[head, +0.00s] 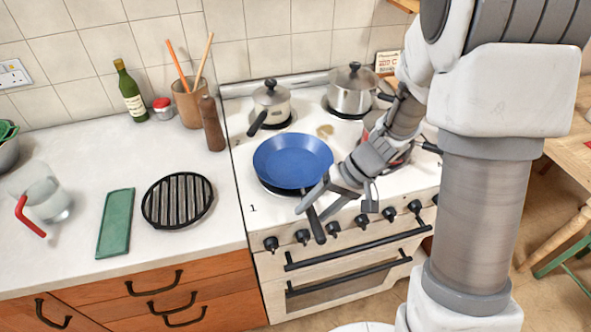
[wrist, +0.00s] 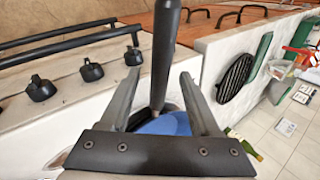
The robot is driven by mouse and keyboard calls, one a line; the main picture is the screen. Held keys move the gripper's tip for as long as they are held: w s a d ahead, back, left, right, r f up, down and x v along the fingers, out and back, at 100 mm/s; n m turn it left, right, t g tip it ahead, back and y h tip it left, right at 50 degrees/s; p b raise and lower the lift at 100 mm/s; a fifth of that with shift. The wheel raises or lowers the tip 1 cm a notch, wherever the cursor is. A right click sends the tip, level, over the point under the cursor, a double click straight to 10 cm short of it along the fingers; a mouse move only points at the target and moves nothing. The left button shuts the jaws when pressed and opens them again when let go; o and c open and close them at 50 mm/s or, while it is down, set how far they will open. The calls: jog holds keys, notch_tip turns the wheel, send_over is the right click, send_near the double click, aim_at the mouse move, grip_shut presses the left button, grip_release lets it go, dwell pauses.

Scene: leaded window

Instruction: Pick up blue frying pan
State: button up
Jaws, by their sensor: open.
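The blue frying pan (head: 292,161) sits on the front left burner of the stove, with its dark handle (head: 316,226) reaching over the stove's front edge. My gripper (head: 311,210) is at the handle near the pan's rim. In the wrist view, my open fingers (wrist: 158,88) stand on either side of the handle (wrist: 164,50), with visible gaps between. Part of the blue pan (wrist: 170,125) shows behind my gripper's base, which hides the rest.
Two lidded pots (head: 271,103) (head: 352,89) stand on the back burners. A red pot (head: 397,157) is partly hidden behind my arm. Stove knobs (head: 303,236) line the front below the handle. A black round grill (head: 178,200) and green board (head: 115,222) lie on the left counter.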

jog(key=shift+x, duration=0.95)
jog(key=shift+c, duration=0.2)
grip_shut()
jog(key=shift+w+r, duration=0.1)
dwell(0.4)
